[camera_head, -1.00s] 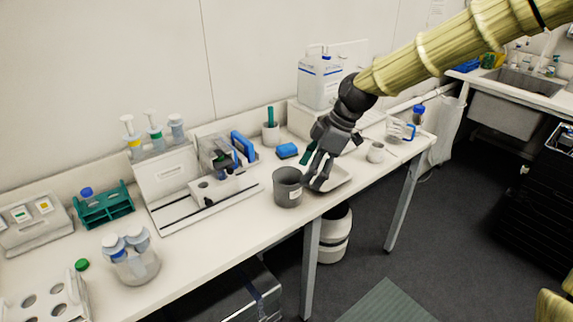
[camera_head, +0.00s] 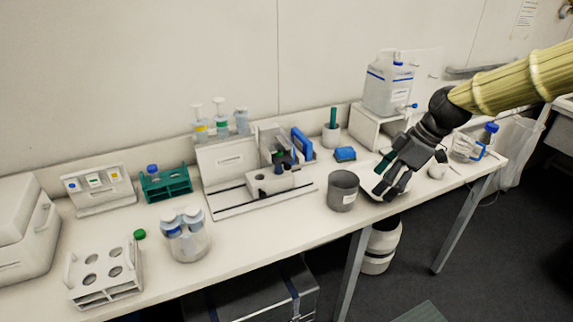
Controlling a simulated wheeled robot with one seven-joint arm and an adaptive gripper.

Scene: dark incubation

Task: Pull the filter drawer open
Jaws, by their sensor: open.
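My gripper (camera_head: 388,192) is open with nothing seen between its fingers. It points down over a pale tray on the right part of the bench, beside a grey beaker (camera_head: 343,190). I cannot tell which part is the filter drawer. A white device (camera_head: 224,160) with a labelled panel and dark slots in its base stands mid-bench, well left of my gripper. A small white block with holes (camera_head: 270,181) sits on its base. A small white unit (camera_head: 98,189) with several coloured squares stands further left.
A white box with a handle (camera_head: 25,230) is at the far left. A white tube rack (camera_head: 103,272), a round tub of capped tubes (camera_head: 183,238) and a green rack (camera_head: 166,185) stand on the left. A white jug (camera_head: 388,88) is behind my gripper. The bench front has bare strips.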

